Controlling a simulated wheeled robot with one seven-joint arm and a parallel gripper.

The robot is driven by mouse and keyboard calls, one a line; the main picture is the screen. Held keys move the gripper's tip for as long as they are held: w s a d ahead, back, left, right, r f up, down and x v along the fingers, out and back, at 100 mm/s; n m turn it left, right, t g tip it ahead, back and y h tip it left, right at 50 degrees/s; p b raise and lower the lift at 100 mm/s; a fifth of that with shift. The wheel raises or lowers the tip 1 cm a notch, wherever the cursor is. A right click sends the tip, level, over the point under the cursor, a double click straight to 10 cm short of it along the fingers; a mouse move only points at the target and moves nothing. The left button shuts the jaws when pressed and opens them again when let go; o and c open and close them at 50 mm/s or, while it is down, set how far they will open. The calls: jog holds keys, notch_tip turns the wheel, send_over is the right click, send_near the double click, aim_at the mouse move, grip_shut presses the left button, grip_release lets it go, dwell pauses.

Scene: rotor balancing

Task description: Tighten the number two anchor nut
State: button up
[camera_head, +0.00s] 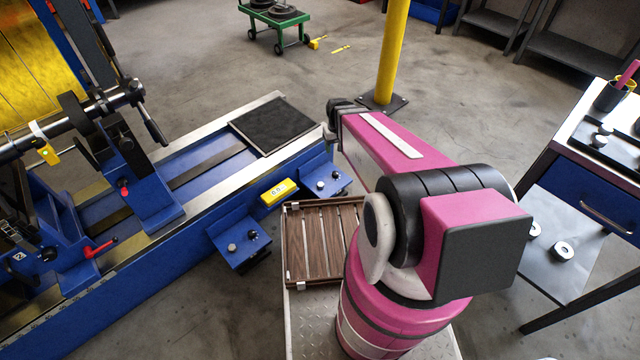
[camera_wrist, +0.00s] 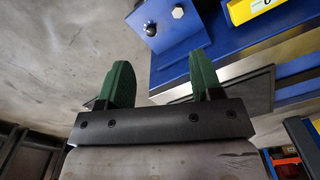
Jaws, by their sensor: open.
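Two blue anchor brackets stick out from the near side of the blue machine bed, a nearer one (camera_head: 240,241) and a farther one (camera_head: 322,183). Each carries a silver bolt head and a dark one. No number shows on either, so I cannot tell which is number two. In the wrist view, one bracket (camera_wrist: 190,28) shows at the top with a silver hex head (camera_wrist: 178,12) and a dark fastener (camera_wrist: 150,29). My gripper (camera_wrist: 161,84) is open and empty, its green fingers apart from the bracket. In the head view, my arm hides the gripper.
A yellow box with a display (camera_head: 278,192) sits between the brackets. A slatted wooden tray (camera_head: 318,250) lies beside my arm. A yellow post (camera_head: 391,50) stands behind, and a workbench (camera_head: 575,150) is at the right. The floor beyond the bed is mostly clear.

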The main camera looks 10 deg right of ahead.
aim_at(320, 183)
jog(key=w+a+f+n, duration=0.1)
jog(key=w+f, duration=0.1)
jog(key=f, duration=0.8)
jog(key=w+a+f+n, duration=0.1)
jog(key=w+a+f, duration=0.1)
jog(key=f, duration=0.8)
jog(key=w+a+f+n, duration=0.1)
jog(key=w+f, duration=0.3)
jog(key=f, duration=0.7)
jog(key=shift+a+f, duration=0.1)
jog(key=shift+a, duration=0.6)
jog(key=c, duration=0.9)
